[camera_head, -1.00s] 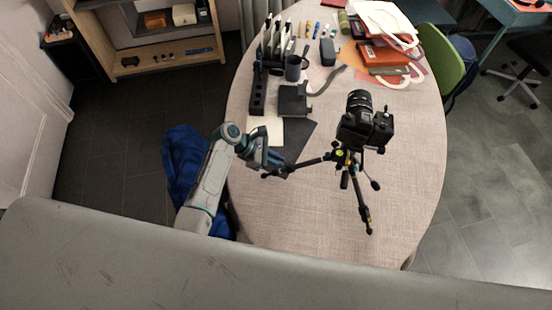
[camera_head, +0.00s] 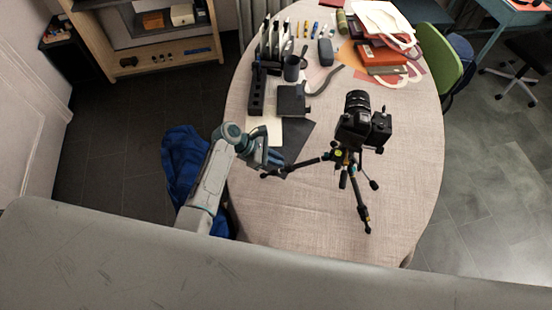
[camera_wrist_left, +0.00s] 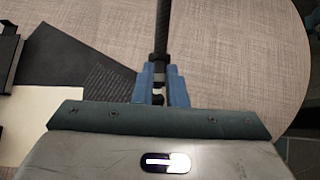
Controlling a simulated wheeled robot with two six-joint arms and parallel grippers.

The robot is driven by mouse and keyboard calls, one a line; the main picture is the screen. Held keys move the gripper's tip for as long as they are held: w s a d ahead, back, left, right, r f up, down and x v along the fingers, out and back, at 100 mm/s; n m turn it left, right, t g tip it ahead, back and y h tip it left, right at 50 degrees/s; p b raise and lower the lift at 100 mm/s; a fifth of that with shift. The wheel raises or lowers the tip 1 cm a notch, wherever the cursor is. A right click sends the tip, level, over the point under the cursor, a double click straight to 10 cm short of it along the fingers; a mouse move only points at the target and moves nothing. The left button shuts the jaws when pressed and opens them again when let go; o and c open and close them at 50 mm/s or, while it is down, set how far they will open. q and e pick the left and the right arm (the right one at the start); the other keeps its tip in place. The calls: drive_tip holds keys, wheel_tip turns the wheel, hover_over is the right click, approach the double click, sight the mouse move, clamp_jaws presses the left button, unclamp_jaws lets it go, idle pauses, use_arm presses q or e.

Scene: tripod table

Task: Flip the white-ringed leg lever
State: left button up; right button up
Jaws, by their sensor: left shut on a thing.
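The black tripod (camera_head: 344,158) stands on the table with a black camera (camera_head: 362,124) on top. One of its legs (camera_head: 306,163) reaches left to my left gripper (camera_head: 279,166). In the left wrist view this leg (camera_wrist_left: 163,28) runs straight in from the top. My left gripper (camera_wrist_left: 160,88) is shut on the leg at a dark joint with white bands (camera_wrist_left: 158,69), one finger on each side. The fingers hide part of the joint, and I cannot make out the lever's position. My right gripper is out of view.
The round table (camera_head: 300,210) has clear cloth in front of the tripod. A dark sheet (camera_head: 299,135) lies behind the gripper. A black holder (camera_head: 257,92), a mug (camera_head: 291,68) and stacked books (camera_head: 383,52) stand farther back. A green chair (camera_head: 438,55) is at the right.

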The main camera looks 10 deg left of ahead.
use_arm(q)
drive_tip(key=shift+d+r, duration=0.2)
idle(0.3)
drive_tip(key=shift+w+d+r, duration=0.1)
drive_tip(key=shift+d+r, duration=0.05)
drive_tip(key=shift+d, duration=0.15)
clamp_jaws()
drive_tip(key=shift+c, duration=0.2)
unclamp_jaws()
drive_tip(key=shift+o, duration=1.2)
drive_tip(key=shift+a, duration=0.1)
drive_tip(key=shift+s+a+r, duration=0.1)
drive_tip(key=shift+a+r, duration=0.45)
drive_tip(key=shift+r, duration=0.25)
drive_tip(key=shift+s+a+r, duration=0.1)
drive_tip(key=shift+a+r, duration=0.45)
drive_tip(key=shift+r, duration=0.3)
drive_tip(key=shift+s+a+r, duration=0.1)
drive_tip(key=shift+a+r, duration=0.45)
drive_tip(key=shift+r, duration=0.25)
